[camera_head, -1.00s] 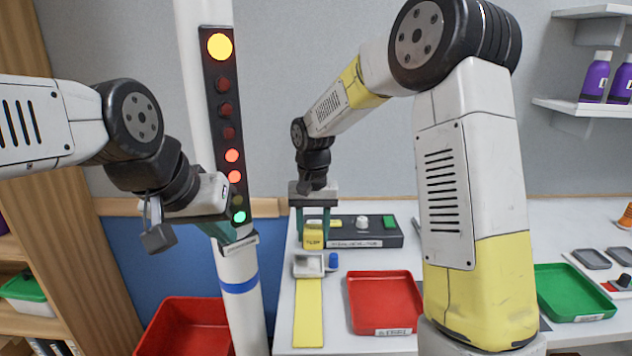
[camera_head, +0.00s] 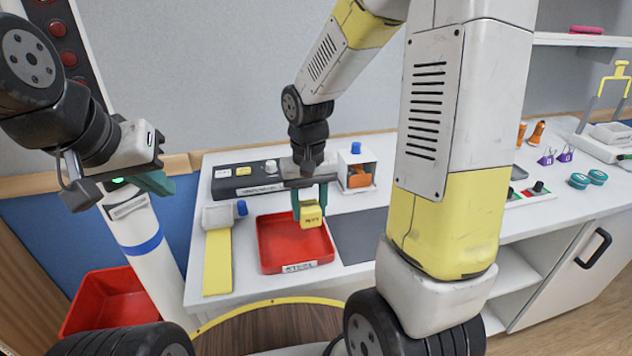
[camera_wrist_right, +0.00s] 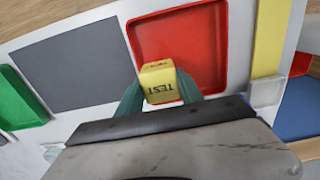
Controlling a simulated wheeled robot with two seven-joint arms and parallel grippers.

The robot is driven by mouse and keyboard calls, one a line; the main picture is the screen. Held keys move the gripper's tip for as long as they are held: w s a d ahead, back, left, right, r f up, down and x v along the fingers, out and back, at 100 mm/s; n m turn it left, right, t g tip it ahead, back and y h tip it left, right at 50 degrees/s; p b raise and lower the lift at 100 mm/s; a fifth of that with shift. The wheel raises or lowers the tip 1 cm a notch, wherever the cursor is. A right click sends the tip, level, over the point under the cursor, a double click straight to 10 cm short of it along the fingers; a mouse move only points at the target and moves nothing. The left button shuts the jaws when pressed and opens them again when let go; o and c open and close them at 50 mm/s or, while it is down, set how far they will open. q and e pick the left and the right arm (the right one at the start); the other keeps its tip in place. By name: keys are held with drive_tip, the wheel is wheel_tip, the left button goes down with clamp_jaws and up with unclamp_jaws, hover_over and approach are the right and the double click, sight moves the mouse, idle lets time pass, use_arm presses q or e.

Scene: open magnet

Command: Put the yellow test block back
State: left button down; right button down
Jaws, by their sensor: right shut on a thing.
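The yellow test block (camera_head: 311,216), marked TEST, is held between the teal fingers of my right gripper (camera_head: 310,200). It hangs over the red tray (camera_head: 277,258) on the white bench; the height above the tray floor is hard to tell. In the right wrist view the block (camera_wrist_right: 158,84) sits between both fingers (camera_wrist_right: 172,90), with the red tray (camera_wrist_right: 178,38) behind it. My left gripper (camera_head: 150,184) is at the left by the white pole, away from the bench objects; its finger gap does not show clearly.
A dark detector box (camera_head: 235,180) stands behind the tray. A yellow strip (camera_head: 217,262) lies left of the tray, a grey mat (camera_head: 362,236) right. A white open box (camera_head: 371,170) with an orange thing stands behind. A red bin (camera_head: 105,302) is lower left.

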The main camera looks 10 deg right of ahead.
drive_tip(key=w+d, duration=0.2)
drive_tip(key=w, duration=0.2)
drive_tip(key=w+d+f, duration=0.1)
drive_tip(key=w+d, duration=0.1)
drive_tip(key=w, duration=0.3)
drive_tip(key=w+d, duration=0.1)
drive_tip(key=w, duration=0.3)
drive_tip(key=shift+w+d+f, duration=0.15)
drive_tip(key=shift+d+f, duration=0.05)
drive_tip(key=shift+d, duration=0.2)
drive_tip(key=shift+f, duration=1.75)
drive_tip(key=shift+f, duration=0.1)
drive_tip(key=c, duration=0.8)
unclamp_jaws()
drive_tip(key=shift+o, duration=0.2)
wheel_tip(320, 180, up, 11)
drive_tip(key=s+r+t+y, duration=0.1)
drive_tip(key=s+r+t, duration=0.2)
drive_tip(key=s+r, duration=0.85)
drive_tip(key=s+a+t+y, duration=0.1)
drive_tip(key=s+a+t, duration=0.1)
drive_tip(key=s, duration=1)
drive_tip(key=shift+s+r+t, duration=0.2)
drive_tip(key=shift+s+t, duration=0.15)
drive_tip(key=shift+t, duration=0.25)
